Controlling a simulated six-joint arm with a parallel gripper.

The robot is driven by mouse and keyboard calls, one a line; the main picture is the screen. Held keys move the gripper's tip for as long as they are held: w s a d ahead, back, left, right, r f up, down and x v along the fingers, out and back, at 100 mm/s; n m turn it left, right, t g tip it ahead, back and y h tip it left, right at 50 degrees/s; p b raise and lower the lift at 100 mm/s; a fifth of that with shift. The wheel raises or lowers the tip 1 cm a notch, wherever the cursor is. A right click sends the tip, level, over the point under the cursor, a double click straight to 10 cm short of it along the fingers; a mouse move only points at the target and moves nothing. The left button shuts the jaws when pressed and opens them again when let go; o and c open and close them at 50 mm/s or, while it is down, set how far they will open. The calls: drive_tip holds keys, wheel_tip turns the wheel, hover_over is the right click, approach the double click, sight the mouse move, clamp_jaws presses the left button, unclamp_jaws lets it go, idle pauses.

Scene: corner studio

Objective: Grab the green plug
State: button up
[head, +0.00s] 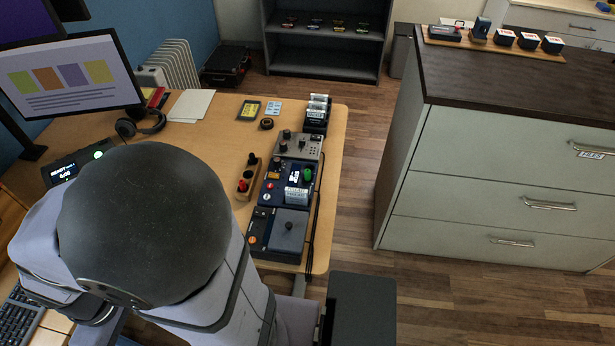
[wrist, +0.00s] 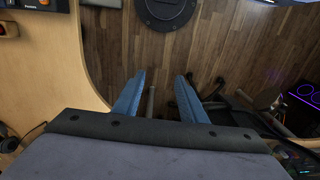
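A small green plug-like piece (head: 307,175) stands upright at the right of a dark blue device (head: 273,191) on the desk in the head view. A wooden block (head: 242,194) left of the device holds a black-topped piece (head: 252,159) and a red-topped piece (head: 243,185). My gripper (wrist: 162,77) shows in the wrist view with its two blue fingers apart and nothing between them. It points toward the wooden floor past the desk's edge. The green piece cannot be made out in the wrist view. The gripper does not show in the head view.
My arm covers the desk's near part. A drawer cabinet (head: 480,175) stands at the right, across open floor (head: 352,190).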

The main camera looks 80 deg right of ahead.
drive_tip(key=w+d+f+m+t+b, duration=0.1)
drive_tip(key=w+d+m+b, duration=0.1)
drive_tip(key=w+d, duration=0.35)
drive_tip(key=w+d+f+m+b, duration=0.1)
drive_tip(key=w+d+f+m, duration=0.15)
drive_tip(key=d, duration=0.65)
drive_tip(key=s+d+f+m+t+h+b, duration=0.1)
drive_tip(key=d+m, duration=0.1)
drive_tip(key=d, duration=0.6)
drive_tip(key=s+d+f+m+b, duration=0.1)
drive_tip(key=s+d+m+b, duration=0.1)
drive_tip(key=d, duration=0.5)
drive_tip(key=m+h+b, duration=0.3)
drive_tip(key=m+b, duration=0.1)
drive_tip(key=m, duration=0.3)
hover_over(308, 170)
drive_tip(key=a, duration=0.3)
wheel_tip(308, 170, down, 5)
drive_tip(key=shift+n+g, duration=0.35)
drive_tip(key=shift+g, duration=0.05)
drive_tip(key=shift+s+d+p+x, duration=0.15)
drive_tip(key=shift+p+x, duration=0.6)
drive_tip(key=shift+x, duration=1.15)
drive_tip(key=shift+s+d+p+x, duration=0.15)
drive_tip(key=shift+p+x, duration=0.55)
drive_tip(key=shift+x, duration=1.2)
drive_tip(key=shift+a, duration=0.1)
